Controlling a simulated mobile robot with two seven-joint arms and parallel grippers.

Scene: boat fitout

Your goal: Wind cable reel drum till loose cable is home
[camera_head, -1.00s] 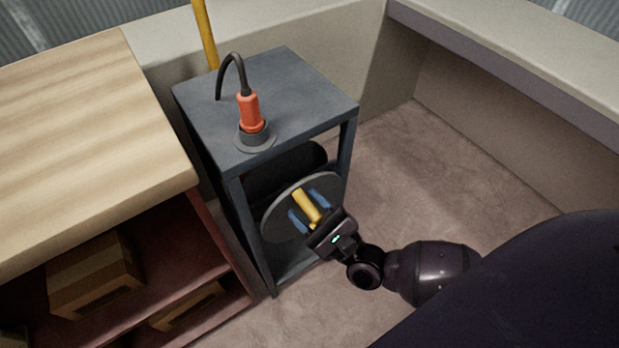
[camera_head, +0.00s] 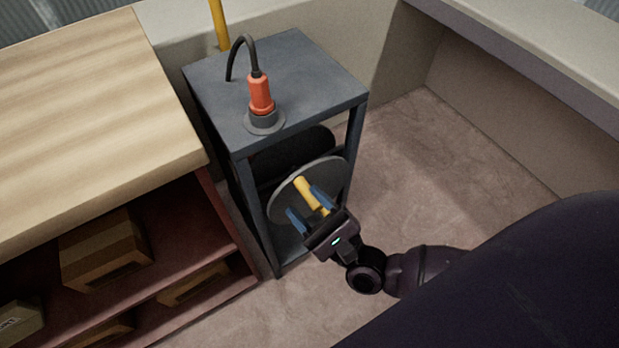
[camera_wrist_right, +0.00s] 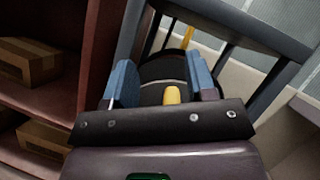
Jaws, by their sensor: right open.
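The cable reel drum (camera_head: 285,203) is a grey disc with a dark roll (camera_head: 290,152) behind it, set inside a dark grey stand (camera_head: 300,62). A yellow crank handle (camera_head: 305,190) sticks out from the disc; it also shows in the right wrist view (camera_wrist_right: 172,94). My right gripper (camera_head: 309,206) is open, its blue fingers on either side of the handle with gaps between. In the right wrist view the fingers (camera_wrist_right: 163,84) stand wide apart. An orange plug (camera_head: 261,95) with a black cable (camera_head: 243,47) sits upright in a grey socket on the stand top. My left gripper is not in view.
A wooden-topped bench (camera_head: 90,110) with red shelves stands close on the left, holding cardboard boxes (camera_head: 104,250). A yellow pole (camera_head: 219,26) rises behind the stand. Pale ledges (camera_head: 530,60) run at the back and right. Carpeted floor (camera_head: 420,180) right of the stand is clear.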

